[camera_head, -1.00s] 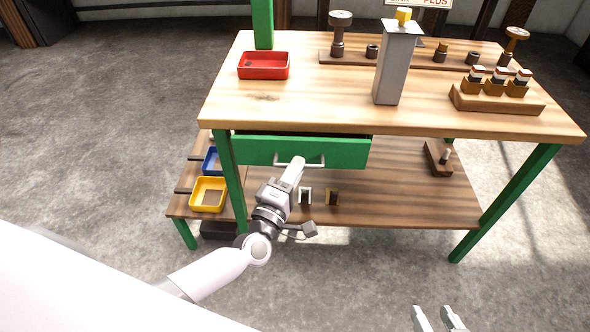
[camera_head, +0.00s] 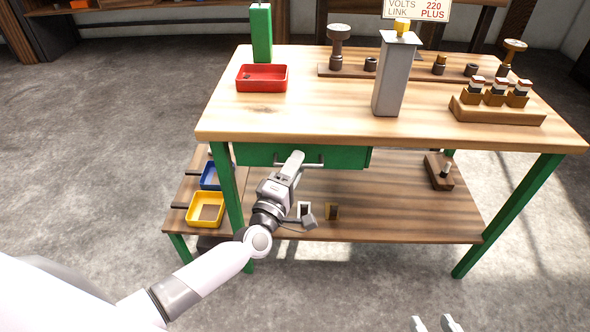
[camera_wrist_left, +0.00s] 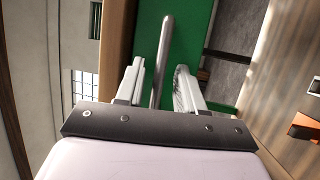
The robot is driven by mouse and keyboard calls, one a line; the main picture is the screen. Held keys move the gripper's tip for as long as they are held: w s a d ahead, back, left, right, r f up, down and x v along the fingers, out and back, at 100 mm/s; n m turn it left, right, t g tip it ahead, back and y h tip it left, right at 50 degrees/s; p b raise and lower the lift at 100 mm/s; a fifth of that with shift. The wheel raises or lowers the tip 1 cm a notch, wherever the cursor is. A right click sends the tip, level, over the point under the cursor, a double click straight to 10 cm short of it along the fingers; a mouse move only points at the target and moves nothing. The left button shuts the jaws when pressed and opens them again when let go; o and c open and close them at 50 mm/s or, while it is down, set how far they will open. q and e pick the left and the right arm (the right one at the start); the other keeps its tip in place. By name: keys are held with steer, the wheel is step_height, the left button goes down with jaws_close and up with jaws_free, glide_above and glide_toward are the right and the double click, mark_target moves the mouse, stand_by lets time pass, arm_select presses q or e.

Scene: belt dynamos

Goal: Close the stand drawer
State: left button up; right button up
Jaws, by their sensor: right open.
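The green stand drawer (camera_head: 345,157) sits under the front edge of the wooden workbench top (camera_head: 300,127). Its front is close beneath that edge; whether it is fully flush I cannot tell. The drawer has a metal bar handle (camera_head: 313,164). My left gripper (camera_head: 297,157) is at the handle. In the left wrist view, the handle (camera_wrist_left: 163,60) runs between the two spread fingers of my left gripper (camera_wrist_left: 160,72), with gaps on both sides. The green drawer front (camera_wrist_left: 188,35) lies beyond them. My right gripper (camera_head: 435,324) is open and empty at the bottom edge, partly cut off.
A lower wooden shelf (camera_head: 400,215) holds small parts. A yellow bin (camera_head: 207,209) and a blue bin (camera_head: 210,176) stand on the left. A red tray (camera_head: 262,78), a grey post (camera_head: 396,75) and a block with several parts (camera_head: 497,107) stand on top. Green legs flank the shelf.

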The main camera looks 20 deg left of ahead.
steer(key=shift+s+f, duration=0.1)
steer(key=shift+f, duration=0.15)
arm_select(q)
steer(key=p+v, duration=0.1)
steer(key=v, duration=0.6)
arm_select(e)
steer(key=shift+s+d+f, duration=0.25)
steer(key=shift+d+f, duration=0.05)
steer(key=shift+d, duration=0.25)
arm_select(q)
steer(key=shift+s, duration=0.1)
arm_select(e)
steer(key=shift+a+r, duration=0.1)
